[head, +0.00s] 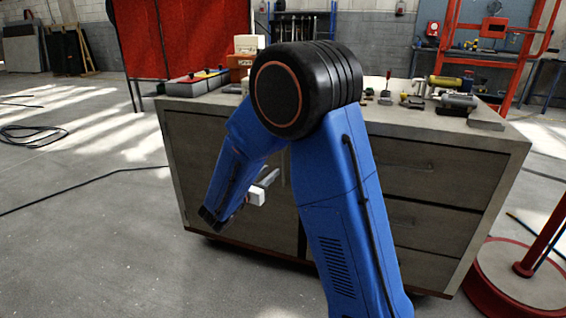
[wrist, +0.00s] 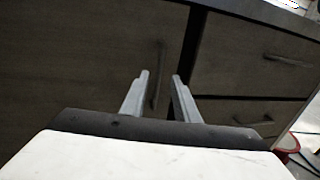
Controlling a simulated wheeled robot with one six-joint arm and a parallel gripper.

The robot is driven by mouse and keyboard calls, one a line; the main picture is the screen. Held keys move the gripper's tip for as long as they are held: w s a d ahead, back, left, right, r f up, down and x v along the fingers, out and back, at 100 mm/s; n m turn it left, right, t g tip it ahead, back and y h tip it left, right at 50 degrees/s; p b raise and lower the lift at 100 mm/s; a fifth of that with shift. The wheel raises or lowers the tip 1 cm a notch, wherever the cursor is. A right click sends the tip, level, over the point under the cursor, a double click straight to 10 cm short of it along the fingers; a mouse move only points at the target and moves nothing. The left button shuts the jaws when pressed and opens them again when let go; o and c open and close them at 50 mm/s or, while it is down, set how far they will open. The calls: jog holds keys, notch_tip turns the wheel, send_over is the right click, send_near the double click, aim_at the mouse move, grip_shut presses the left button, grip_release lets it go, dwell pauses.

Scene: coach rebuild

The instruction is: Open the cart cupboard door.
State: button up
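The cart cupboard door (head: 190,150) is the brown-grey panel on the cart's left side, partly hidden by my blue arm. It looks closed. In the wrist view the door (wrist: 80,60) fills the left, with its upright bar handle (wrist: 157,75) near its right edge. My gripper (wrist: 161,75) is open, and the handle shows in the gap between its two grey fingertips. I cannot tell whether the fingers reach around the handle or stop short of it. In the head view my gripper (head: 269,178) is in front of the door, beside my forearm.
Drawers (head: 430,170) with bar handles fill the cart's right side; one handle (wrist: 288,60) shows in the wrist view. Tools and canisters (head: 455,100) lie on the cart top. A red round base (head: 520,275) stands at right. The floor at left is free except for a cable (head: 80,190).

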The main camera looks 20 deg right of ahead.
jog(key=x, duration=1)
jog(key=shift+d, duration=0.15)
jog(key=shift+w, duration=0.1)
jog(key=shift+c, duration=0.3)
grip_shut()
